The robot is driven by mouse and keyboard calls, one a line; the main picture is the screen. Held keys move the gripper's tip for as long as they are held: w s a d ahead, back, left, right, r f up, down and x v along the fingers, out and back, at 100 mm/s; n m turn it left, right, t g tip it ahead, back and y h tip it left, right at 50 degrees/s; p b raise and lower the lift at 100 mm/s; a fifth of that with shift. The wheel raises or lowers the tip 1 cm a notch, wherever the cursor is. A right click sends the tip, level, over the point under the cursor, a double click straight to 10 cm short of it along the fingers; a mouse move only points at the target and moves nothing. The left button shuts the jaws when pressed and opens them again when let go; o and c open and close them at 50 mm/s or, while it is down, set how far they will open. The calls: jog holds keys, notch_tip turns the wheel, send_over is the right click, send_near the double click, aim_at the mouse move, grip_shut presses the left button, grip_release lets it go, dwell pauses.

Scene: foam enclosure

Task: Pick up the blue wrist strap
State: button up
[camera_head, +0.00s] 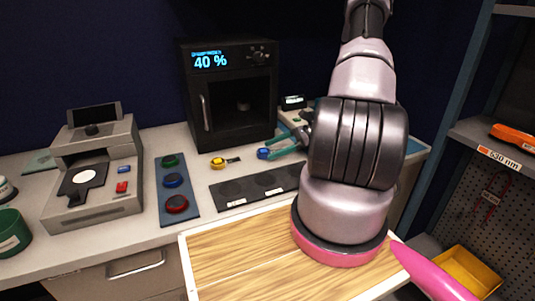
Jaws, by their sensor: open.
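A small blue item (263,153), which looks like the blue wrist strap, is by the worktop in front of the black oven. My gripper (270,147) has two green fingers, spread apart and pointing left. The lower fingertip is right beside the blue item and seems to meet or overlap it. I cannot tell whether they touch, or whether the item rests on the worktop. My arm hides the area to the right.
A yellow item (217,162) lies left of the blue one. The black oven (230,95) stands behind. A blue panel with coloured discs (165,205) and a grey machine (92,175) are left. A wooden tray (225,255) is nearest.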

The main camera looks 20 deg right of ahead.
jog(key=shift+x, duration=0.95)
jog(key=shift+c, duration=0.3)
jog(key=c, duration=1.4)
jog(key=shift+o, duration=0.2)
